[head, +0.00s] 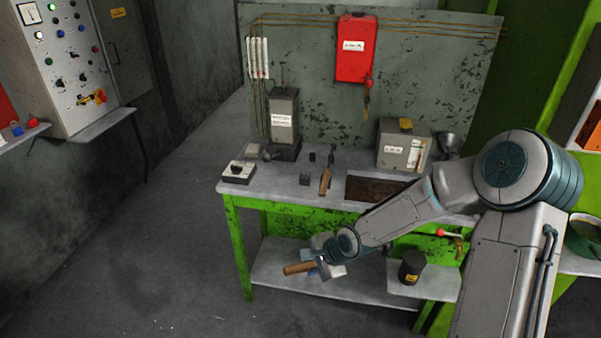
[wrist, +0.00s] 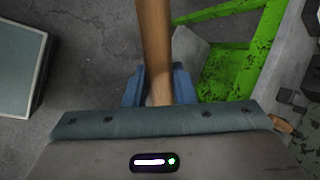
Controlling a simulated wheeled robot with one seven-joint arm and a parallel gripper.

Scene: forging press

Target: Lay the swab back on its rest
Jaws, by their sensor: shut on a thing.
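The swab (head: 298,268) shows as a brown wooden handle sticking out to the left of my gripper (head: 321,262). My gripper is shut on this handle, in front of the bench and in line with its lower shelf in the head view. In the wrist view the swab's handle (wrist: 154,40) runs up and out of the frame between the blue fingers of my gripper (wrist: 158,88). The swab's head cannot be made out in either view. I cannot tell for certain which thing is the swab's rest.
The green-legged workbench (head: 240,187) carries small dark blocks (head: 305,179), a wooden-handled tool (head: 325,180), a switch box (head: 239,172) and grey boxes. A black can (head: 411,267) stands on a low side shelf. A control cabinet (head: 75,60) is at left. The floor left of the bench is clear.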

